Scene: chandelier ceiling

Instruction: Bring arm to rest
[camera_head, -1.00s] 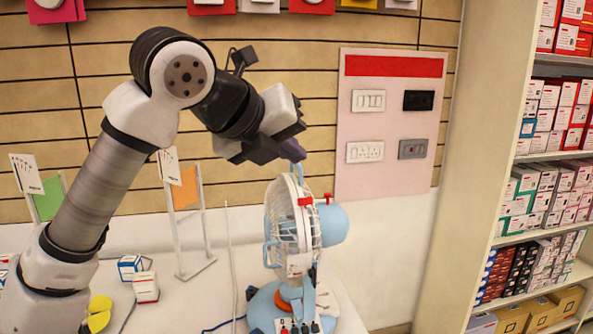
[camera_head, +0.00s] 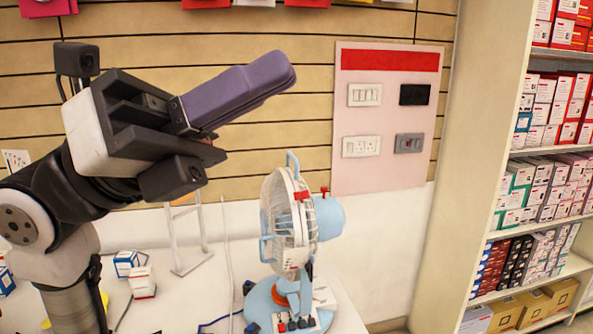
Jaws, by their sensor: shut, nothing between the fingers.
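My gripper (camera_head: 284,76) is at the upper left of the head view, close to the camera. Its purple fingers lie together and point up and to the right, with nothing between them. My arm (camera_head: 62,222) is folded in from the left edge, with its lower part at the bottom left. The gripper is in the air in front of the slatted wall, left of and above the fan, and appears apart from it.
A blue and white fan (camera_head: 290,225) stands on a white table (camera_head: 190,308). Small boxes (camera_head: 141,282) lie left of it. A switch panel (camera_head: 386,175) hangs on the wall. Shelves of boxes (camera_head: 540,190) stand at the right.

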